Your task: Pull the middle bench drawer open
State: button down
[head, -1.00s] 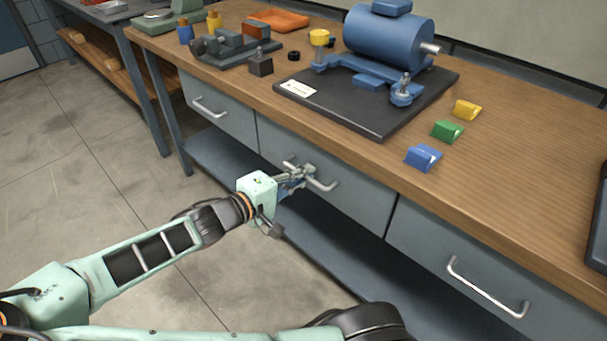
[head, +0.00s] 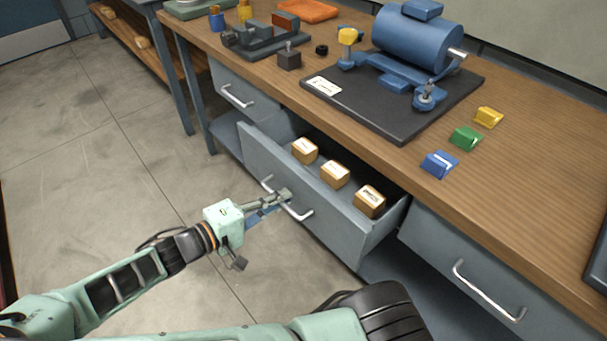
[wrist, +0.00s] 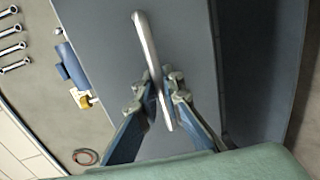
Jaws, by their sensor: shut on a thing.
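The middle bench drawer (head: 330,222) stands pulled out from the bench in the head view, with its inside showing. Its silver bar handle (head: 299,215) is on the grey front, and the handle also shows in the wrist view (wrist: 146,38). My gripper (head: 284,197) is shut on the handle, with one finger on each side of the bar in the wrist view (wrist: 159,95). Three small tan boxes sit in a row inside the drawer: one at the left (head: 304,151), one in the middle (head: 335,174) and one at the right (head: 369,201).
The left drawer (head: 245,90) and right drawer (head: 470,275) are shut. The wooden bench top (head: 530,180) holds a blue motor (head: 415,40) on a dark plate (head: 375,125), and blue, green and yellow blocks (head: 440,164). Open floor (head: 120,150) lies left of the drawer.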

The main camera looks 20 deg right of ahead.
jog(key=f+p+v, duration=0.2)
jog(key=f+v, duration=0.1)
jog(key=v, duration=1.3)
jog(key=shift+a+f, duration=0.2)
jog(key=shift+a, duration=0.25)
jog(key=shift+s, duration=0.1)
jog(key=c, duration=2.3)
grip_release()
jog(key=shift+c, duration=0.2)
jog(key=v, duration=1.2)
